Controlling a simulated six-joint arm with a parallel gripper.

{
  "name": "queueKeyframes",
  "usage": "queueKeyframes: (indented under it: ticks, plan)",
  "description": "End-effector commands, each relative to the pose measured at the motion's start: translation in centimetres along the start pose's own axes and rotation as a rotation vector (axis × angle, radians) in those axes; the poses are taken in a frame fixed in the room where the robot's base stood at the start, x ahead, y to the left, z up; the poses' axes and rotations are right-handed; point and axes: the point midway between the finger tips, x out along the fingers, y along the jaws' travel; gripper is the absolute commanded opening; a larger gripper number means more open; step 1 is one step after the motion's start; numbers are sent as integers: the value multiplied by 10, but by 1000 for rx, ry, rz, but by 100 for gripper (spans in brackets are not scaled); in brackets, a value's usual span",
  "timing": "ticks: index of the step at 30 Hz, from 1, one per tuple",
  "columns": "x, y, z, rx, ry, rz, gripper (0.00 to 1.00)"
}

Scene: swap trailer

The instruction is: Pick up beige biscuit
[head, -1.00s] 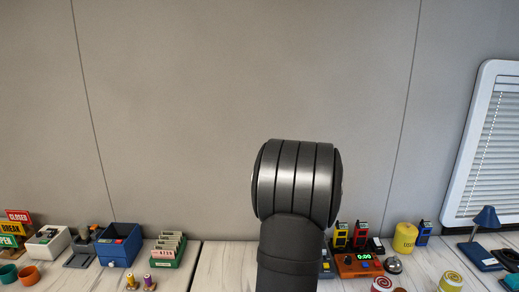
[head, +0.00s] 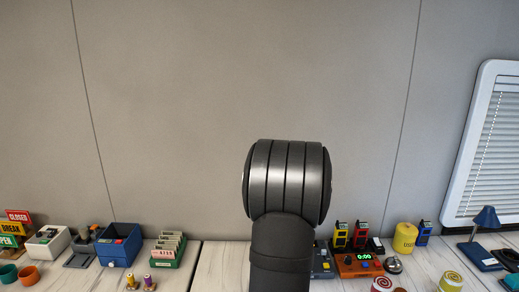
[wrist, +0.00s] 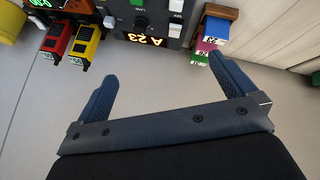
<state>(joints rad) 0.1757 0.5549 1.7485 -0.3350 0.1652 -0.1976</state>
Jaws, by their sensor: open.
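I cannot make out a beige biscuit in either view. My gripper (wrist: 165,95) shows in the wrist view with its two blue fingers wide apart and nothing between them. Bare grey surface lies behind the fingers. In the head view my arm blocks part of the bench, and the gripper is out of that view.
The wrist view shows red (wrist: 57,37) and yellow (wrist: 88,42) devices and a dark panel reading A 23 (wrist: 155,22). In the head view a blue box (head: 118,245), a card rack (head: 168,250), an orange timer (head: 357,264) and a yellow canister (head: 405,238) line the bench.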

Motion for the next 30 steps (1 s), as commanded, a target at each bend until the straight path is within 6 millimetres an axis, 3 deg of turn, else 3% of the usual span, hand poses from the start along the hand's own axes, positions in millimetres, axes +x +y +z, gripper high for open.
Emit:
queueKeyframes:
  ticks: [5, 10, 17, 20, 23, 26, 30]
  plan:
    - [0, 0, 0, 0, 0, 0, 98]
    - [0, 0, 0, 0, 0, 0, 66]
    - [0, 0, 0, 1, 0, 0, 66]
    - [3, 10, 2, 23, -9, 9, 66]
    - [12, 42, 9, 102, -41, 37, 66]
    - [24, 99, 27, 245, -97, 85, 66]
    - [36, 193, 70, 494, -183, 165, 66]
